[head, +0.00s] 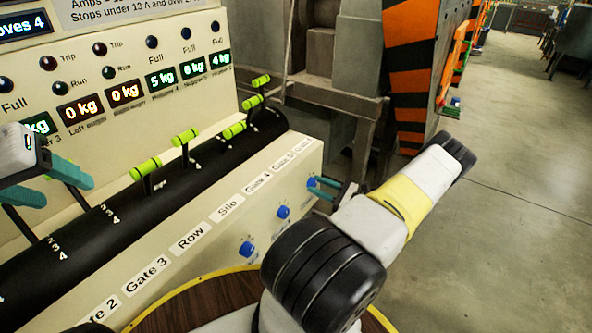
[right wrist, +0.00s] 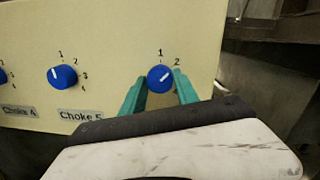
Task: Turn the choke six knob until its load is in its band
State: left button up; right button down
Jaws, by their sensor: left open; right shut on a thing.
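The rightmost blue knob (right wrist: 160,79) in the right wrist view sits between the teal fingers of my right gripper (right wrist: 159,92), which is shut on it. Its white mark points up and right, toward the 2. Its label is hidden behind the gripper; the knob left of it is labelled Choke 5. In the head view this knob (head: 312,182) is at the panel's far right end, with my right gripper (head: 322,189) at it. My left gripper (head: 68,182) is open at the left edge, near the levers. No load reading or band for choke six is legible.
The Choke 5 knob (right wrist: 62,76) is close to the left of my right gripper. Green-handled levers (head: 186,136) rise from the black roller. Lit displays (head: 125,92) show kg readings, several blurred. Open floor (head: 480,230) lies to the right.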

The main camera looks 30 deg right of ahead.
dwell(0.3)
jog(key=c, duration=0.9)
grip_release()
jog(key=v, duration=0.7)
jog(key=shift+s+d, duration=0.2)
jog(key=shift+s, duration=0.15)
jog(key=shift+s, duration=0.1)
